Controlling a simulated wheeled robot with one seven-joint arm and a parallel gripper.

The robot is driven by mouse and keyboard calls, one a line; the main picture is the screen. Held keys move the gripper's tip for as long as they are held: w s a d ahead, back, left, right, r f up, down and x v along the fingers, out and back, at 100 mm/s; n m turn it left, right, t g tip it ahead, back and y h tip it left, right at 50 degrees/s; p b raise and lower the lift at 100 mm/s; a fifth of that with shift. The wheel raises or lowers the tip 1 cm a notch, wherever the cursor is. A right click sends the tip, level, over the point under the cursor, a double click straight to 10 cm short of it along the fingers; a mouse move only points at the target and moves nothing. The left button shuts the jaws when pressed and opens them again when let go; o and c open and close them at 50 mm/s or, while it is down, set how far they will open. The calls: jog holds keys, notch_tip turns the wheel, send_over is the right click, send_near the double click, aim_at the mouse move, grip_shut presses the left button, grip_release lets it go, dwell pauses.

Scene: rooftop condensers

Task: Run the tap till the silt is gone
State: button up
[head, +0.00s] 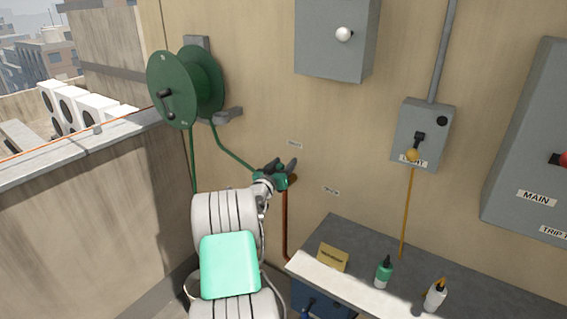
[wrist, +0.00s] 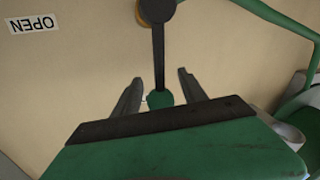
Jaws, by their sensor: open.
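The tap's dark lever (wrist: 159,55) hangs from a round brassy pivot (wrist: 156,10) in the wrist view and ends in a green tip (wrist: 160,97). My gripper (wrist: 160,76) is open, with one finger on each side of the lever; I cannot tell whether either touches it. In the head view my gripper (head: 281,169) is at the wall, above a copper pipe (head: 285,225), and hides most of the tap. An upside-down OPEN label (wrist: 33,23) is on the wall. No water or silt is visible.
A green hose reel (head: 185,88) is on the wall, its hose (head: 233,153) running down to the tap. A bucket (head: 190,287) is partly hidden behind my arm. A grey bench (head: 345,235) at right holds bottles (head: 384,272). Electrical boxes (head: 337,40) hang above.

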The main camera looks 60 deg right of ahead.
grip_shut()
dwell(0.4)
dwell(0.9)
